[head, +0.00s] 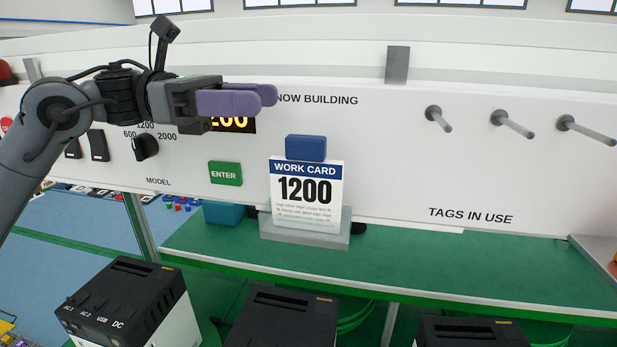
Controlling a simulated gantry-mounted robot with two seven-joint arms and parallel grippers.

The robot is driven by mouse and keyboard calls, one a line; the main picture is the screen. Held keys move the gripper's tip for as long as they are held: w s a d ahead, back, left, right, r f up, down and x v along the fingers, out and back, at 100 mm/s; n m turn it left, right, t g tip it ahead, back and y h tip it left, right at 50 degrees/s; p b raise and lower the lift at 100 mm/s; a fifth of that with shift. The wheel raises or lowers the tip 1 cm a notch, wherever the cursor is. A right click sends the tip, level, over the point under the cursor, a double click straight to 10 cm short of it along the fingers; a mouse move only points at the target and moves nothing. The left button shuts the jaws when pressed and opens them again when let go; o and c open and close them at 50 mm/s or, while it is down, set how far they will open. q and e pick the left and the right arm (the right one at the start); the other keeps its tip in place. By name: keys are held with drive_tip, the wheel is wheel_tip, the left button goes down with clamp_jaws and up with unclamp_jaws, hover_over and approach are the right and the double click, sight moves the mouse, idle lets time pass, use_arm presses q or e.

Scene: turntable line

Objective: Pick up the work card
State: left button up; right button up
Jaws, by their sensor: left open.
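The work card (306,194) is a white card with a blue header and the number 1200. It stands upright in a clear grey holder (304,235) at the front of the panel, below the "NOW BUILDING" label. A blue tab (305,148) sticks up at its top edge. My left gripper (268,95), with purple fingers, is above and to the left of the card, apart from it. It is open and empty, and its fingers cover part of the lit display. My right gripper is not in view.
The white panel carries a model knob (145,147), a green ENTER button (225,173) and several pegs (512,124) at the right. A green shelf (430,267) runs below. Black-topped boxes (130,300) stand along the front.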

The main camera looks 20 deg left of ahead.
sight(286, 147)
use_arm(q)
wheel_tip(286, 147, down, 6)
drive_tip(key=shift+r, duration=0.15)
drive_tip(key=shift+w+d+p, duration=0.15)
drive_tip(key=shift+d+p, duration=0.35)
drive_tip(key=shift+d, duration=0.5)
drive_tip(key=shift+w+d+p, duration=0.2)
drive_tip(key=shift+d+p, duration=0.35)
drive_tip(key=shift+d, duration=0.45)
drive_tip(key=shift+w+d+p, duration=0.15)
drive_tip(key=shift+d+p, duration=0.35)
drive_tip(key=shift+d, duration=0.5)
drive_tip(key=shift+w+d, duration=0.1)
drive_tip(key=shift+d, duration=0.55)
clamp_jaws()
